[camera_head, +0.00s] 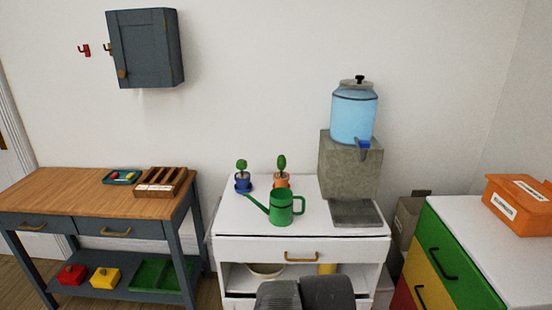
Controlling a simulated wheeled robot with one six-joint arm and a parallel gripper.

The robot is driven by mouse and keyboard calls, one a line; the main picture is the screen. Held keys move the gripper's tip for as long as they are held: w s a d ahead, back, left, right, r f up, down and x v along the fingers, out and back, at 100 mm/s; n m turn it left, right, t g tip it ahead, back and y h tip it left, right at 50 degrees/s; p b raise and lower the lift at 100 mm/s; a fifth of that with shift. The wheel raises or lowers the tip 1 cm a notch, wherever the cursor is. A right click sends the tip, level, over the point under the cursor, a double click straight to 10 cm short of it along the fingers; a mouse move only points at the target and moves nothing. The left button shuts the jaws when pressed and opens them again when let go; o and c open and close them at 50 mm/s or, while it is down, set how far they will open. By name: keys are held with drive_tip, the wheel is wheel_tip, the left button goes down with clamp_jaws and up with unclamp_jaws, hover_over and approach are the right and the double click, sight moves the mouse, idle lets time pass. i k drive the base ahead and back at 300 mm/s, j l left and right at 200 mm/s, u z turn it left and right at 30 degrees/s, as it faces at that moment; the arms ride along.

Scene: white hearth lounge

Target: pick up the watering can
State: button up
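The green watering can (281,208) stands upright on the white cabinet (240,224), near the middle of its top. Its spout points to the left and its handle is on the right. Nothing holds it. Dark grey parts of my own arm show at the bottom edge, in front of the cabinet and below the can. No gripper fingers can be made out.
Behind the can stand a blue potted plant (243,181) and an orange potted plant (281,177). A water dispenser (353,113) on a grey block (350,165) stands to the right. A wooden-topped workbench (75,190) is left; a drawer unit (460,262) is right.

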sight(281, 213)
drive_tip(key=i+j, duration=0.85)
drive_tip(key=i, duration=0.15)
drive_tip(key=l+z, duration=0.05)
